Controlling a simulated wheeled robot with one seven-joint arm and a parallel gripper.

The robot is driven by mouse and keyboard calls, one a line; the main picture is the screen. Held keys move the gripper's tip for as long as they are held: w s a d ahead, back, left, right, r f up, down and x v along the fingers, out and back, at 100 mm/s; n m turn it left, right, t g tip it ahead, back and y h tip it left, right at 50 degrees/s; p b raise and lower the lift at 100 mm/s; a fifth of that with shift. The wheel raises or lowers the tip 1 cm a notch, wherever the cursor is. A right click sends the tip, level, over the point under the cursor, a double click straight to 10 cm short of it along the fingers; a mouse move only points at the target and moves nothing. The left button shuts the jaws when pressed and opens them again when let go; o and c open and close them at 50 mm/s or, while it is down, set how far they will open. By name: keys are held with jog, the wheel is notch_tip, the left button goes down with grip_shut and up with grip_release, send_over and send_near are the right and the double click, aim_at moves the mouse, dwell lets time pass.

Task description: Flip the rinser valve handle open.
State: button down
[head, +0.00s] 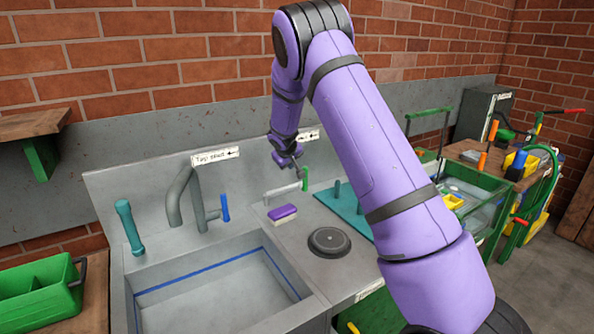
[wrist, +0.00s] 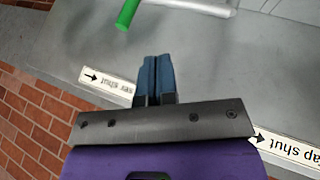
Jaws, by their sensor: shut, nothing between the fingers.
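The green handle (head: 305,179) stands upright at the right end of a pale horizontal pipe (head: 284,190) behind the counter. I take it for the rinser valve handle. In the wrist view the green handle (wrist: 128,14) shows at the top edge, partly cut off, beside the pale pipe (wrist: 190,4). My gripper (head: 290,163) is above and just left of the handle, near the back panel. Its blue fingers (wrist: 157,62) are shut and empty, apart from the handle. A label reading "...ser shut" with an arrow (wrist: 110,87) is on the panel; my arm partly hides it in the head view.
A grey tap (head: 184,195) with a blue lever (head: 225,207) stands left, behind the sink (head: 220,258). A purple-topped brush (head: 283,214) and a round black disc (head: 329,241) are on the counter. Teal pegs (head: 338,191) stand on a teal mat right of the handle.

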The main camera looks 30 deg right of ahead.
jog(key=w+d+f, duration=0.5)
jog(key=d+f, duration=0.2)
jog(key=shift+w+d+f, duration=0.25)
jog(key=shift+d+f, duration=0.05)
jog(key=shift+f, duration=0.1)
jog(key=shift+d, duration=0.1)
dwell(0.4)
